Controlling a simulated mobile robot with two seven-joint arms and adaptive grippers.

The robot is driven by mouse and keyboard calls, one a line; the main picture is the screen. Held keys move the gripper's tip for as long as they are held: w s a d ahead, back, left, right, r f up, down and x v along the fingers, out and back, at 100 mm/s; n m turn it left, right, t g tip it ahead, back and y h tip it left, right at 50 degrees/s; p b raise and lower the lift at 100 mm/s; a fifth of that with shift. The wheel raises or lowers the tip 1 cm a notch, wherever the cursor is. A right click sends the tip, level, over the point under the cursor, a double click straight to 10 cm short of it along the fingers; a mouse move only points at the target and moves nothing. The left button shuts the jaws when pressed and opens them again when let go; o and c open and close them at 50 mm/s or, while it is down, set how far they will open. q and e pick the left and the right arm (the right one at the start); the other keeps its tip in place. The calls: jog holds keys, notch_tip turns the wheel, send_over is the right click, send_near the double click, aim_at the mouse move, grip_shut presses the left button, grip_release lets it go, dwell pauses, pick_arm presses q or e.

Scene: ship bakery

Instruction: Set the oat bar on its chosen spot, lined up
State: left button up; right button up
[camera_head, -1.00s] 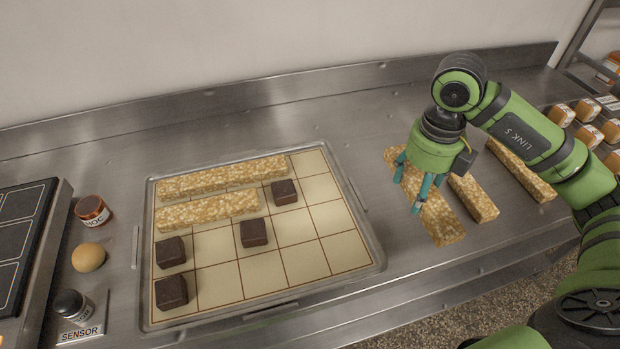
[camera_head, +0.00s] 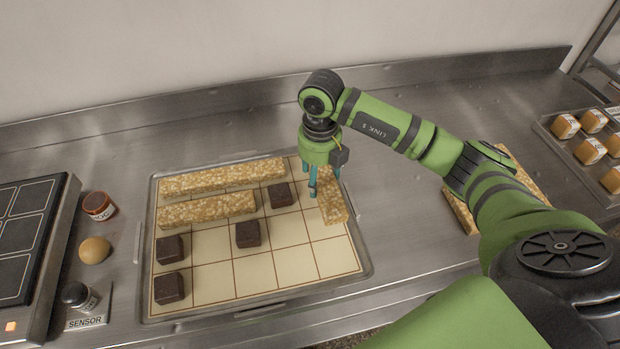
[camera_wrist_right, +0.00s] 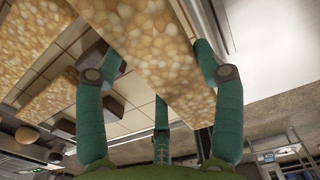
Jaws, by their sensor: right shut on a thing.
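My right gripper (camera_head: 324,182) is shut on an oat bar (camera_head: 334,209) over the right column of the gridded tray (camera_head: 300,265). The bar points front to back, roughly along that column. In the right wrist view the fingers (camera_wrist_right: 158,85) flank the held bar (camera_wrist_right: 140,40), which fills the top middle. Its far end is hidden behind the gripper in the head view. I cannot tell whether it touches the tray. Two other oat bars, a back one (camera_head: 222,176) and a front one (camera_head: 206,210), lie crosswise on the tray's left part. My left gripper is not in view.
Several dark brownies sit on the tray, one (camera_head: 279,195) near the held bar and one (camera_head: 248,234) mid-tray. At the left are a jar (camera_head: 98,206), a round bun (camera_head: 94,250) and a sensor (camera_head: 77,296). Another oat bar (camera_head: 522,175) lies right, partly behind my arm.

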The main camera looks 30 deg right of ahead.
jog(key=shift+w+a+f, duration=0.25)
jog(key=shift+w+f, duration=0.1)
jog(key=shift+w, duration=0.15)
jog(key=shift+w+a+f, duration=0.2)
jog(key=shift+w+f, duration=0.15)
jog(key=shift+w, duration=0.15)
notch_tip(320, 180, down, 3)
jog(key=shift+f+p, duration=0.1)
jog(key=shift+p, duration=0.8)
jog(key=shift+f, duration=0.4)
jog(key=shift+f, duration=0.15)
jog(key=o, duration=1.3)
